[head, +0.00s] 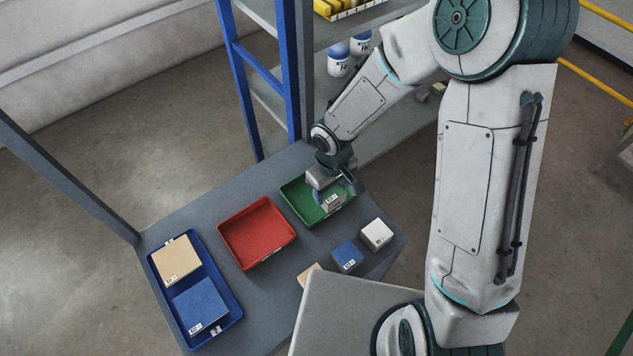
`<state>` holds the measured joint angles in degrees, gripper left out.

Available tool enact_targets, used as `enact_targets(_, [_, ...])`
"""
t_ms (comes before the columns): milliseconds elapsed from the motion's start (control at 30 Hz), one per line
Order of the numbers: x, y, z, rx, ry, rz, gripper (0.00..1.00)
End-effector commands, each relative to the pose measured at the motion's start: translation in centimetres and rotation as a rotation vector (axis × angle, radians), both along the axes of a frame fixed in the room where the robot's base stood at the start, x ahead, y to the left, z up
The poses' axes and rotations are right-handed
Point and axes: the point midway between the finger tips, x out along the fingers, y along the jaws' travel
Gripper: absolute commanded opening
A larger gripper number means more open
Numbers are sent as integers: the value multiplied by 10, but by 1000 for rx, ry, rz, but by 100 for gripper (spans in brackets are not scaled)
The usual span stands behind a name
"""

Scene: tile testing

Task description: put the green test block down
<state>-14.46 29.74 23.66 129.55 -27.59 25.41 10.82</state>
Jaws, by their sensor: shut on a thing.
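My gripper (340,188) is at the green tray (293,198) near the far end of the grey table. It is shut on a small block (333,202) with a white label, the green test block by the task; its visible face looks pale grey-green. The block is over the right part of the tray, inside its outline in this view. I cannot tell whether it touches the tray floor. The gripper hides part of the block and of the tray's right side.
An empty red tray (241,251) lies left of the green tray. A blue tray (159,275) holds a tan block (177,260) and a blue block (201,304). A white block (376,232), a blue block (346,254) and a partly hidden tan block (309,270) stand nearer me. Shelving (293,80) rises behind.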

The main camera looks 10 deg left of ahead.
Motion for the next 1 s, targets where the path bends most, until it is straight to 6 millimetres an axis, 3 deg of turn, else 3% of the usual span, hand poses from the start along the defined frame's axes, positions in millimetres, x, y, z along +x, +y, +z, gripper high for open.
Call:
enact_targets(433, [50,43,-39,1,0,-3,34])
enact_targets(633, [55,47,-46,0,0,-4,34])
enact_targets(1000, [55,47,-82,0,0,-4,34])
